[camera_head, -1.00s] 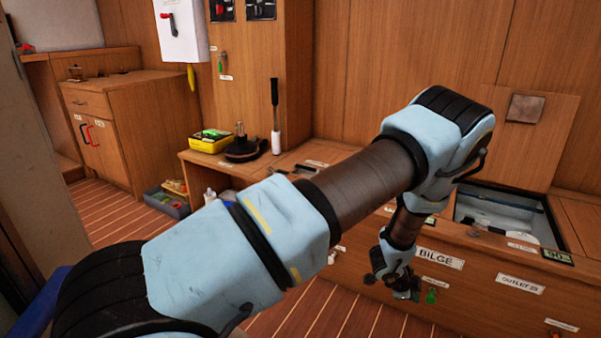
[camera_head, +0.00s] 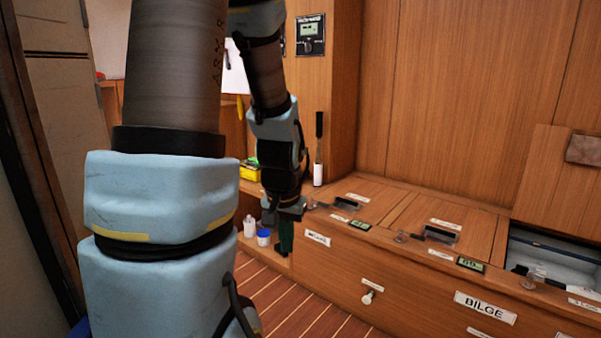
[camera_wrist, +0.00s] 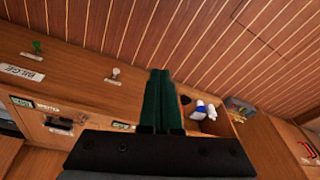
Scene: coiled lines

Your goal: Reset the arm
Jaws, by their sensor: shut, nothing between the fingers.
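My arm stands upright in the left half of the head view, folded over at the top with its forearm hanging down. My gripper (camera_head: 285,238) points downward in front of the wooden bench (camera_head: 400,277), near its left end. In the wrist view my gripper (camera_wrist: 160,82) shows two dark green fingers pressed side by side. They are shut with nothing between them. The arm hides part of the cabinet and wall behind it.
An open hatch (camera_head: 560,258) is at the right of the bench top. A black-handled tool (camera_head: 318,150) stands at the back. The striped floor (camera_head: 300,310) in front is clear.

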